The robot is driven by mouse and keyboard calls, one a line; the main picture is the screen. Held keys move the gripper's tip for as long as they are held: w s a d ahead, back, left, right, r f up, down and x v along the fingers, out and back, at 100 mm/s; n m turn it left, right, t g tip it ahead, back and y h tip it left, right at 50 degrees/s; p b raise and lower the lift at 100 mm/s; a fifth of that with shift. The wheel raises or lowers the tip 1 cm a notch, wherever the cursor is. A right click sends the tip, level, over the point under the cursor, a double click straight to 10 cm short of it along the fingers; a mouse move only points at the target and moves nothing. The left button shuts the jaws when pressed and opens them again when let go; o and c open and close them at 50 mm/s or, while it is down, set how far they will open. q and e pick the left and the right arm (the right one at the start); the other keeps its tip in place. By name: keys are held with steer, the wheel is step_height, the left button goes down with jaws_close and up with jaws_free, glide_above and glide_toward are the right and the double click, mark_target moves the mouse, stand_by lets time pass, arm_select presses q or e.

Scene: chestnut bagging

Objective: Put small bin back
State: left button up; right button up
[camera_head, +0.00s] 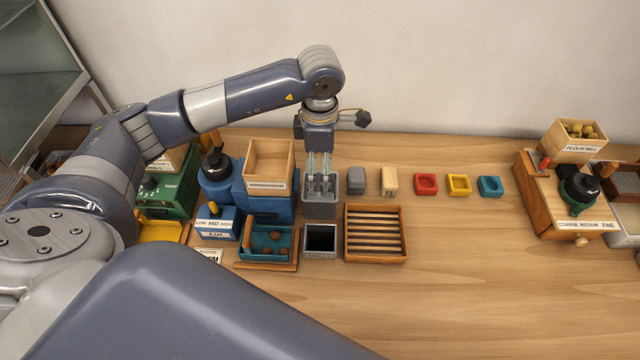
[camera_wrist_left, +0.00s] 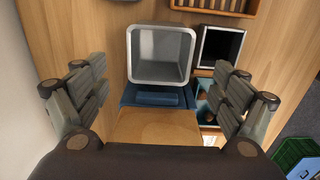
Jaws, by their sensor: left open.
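A grey open-topped bin (camera_head: 320,209) stands on the table just right of the blue machine. In the left wrist view it looks empty (camera_wrist_left: 160,52). A second small square bin (camera_head: 320,240) with a dark inside and a label on its front stands in front of it; it also shows in the left wrist view (camera_wrist_left: 218,48). I cannot tell which is the small bin of the task. My left gripper (camera_head: 319,172) points down over the grey bin, with its fingers spread (camera_wrist_left: 158,95). In the head view its fingertips overlap the bin's top; contact is unclear. My right gripper is out of view.
The blue machine (camera_head: 222,180) with a wooden hopper (camera_head: 268,165) and a tray of brown nuts (camera_head: 245,246) is close on the left. A slatted wooden tray (camera_head: 376,207) is close on the right. Several small blocks and coloured cups line the back. The right front table (camera_head: 480,290) is clear.

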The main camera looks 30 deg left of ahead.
arm_select(q)
step_height(320, 180, up, 5)
steer(key=shift+f+b, duration=0.15)
steer(key=shift+b, duration=0.4)
